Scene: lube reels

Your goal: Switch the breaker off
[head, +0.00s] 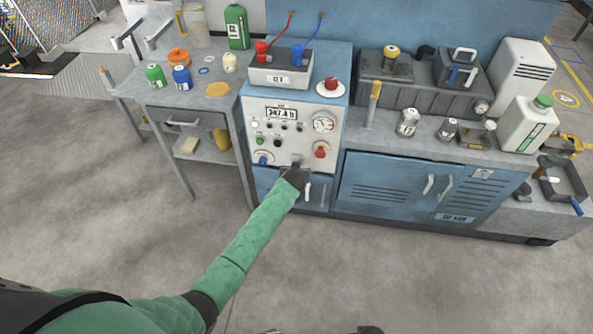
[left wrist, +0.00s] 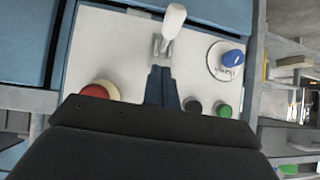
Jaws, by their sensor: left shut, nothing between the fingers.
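The breaker shows in the left wrist view as a white-handled lever (left wrist: 173,20) on a small metal bracket, low on the white control panel (left wrist: 100,40). The panel also shows in the head view as the front of a blue cabinet (head: 292,108). That wrist picture is upside down, so the handle points toward the panel's lower edge. My left gripper (left wrist: 160,72) is shut and empty, its tips close to the bracket. I cannot tell whether they touch. In the head view my left gripper (head: 297,172) hides part of this area.
A red knob (head: 320,150), a blue knob (head: 263,159) and a gauge (head: 323,124) are on the panel. A side table (head: 217,98) with bottles stands left, a blue cabinet (head: 400,185) right. The floor in front is clear.

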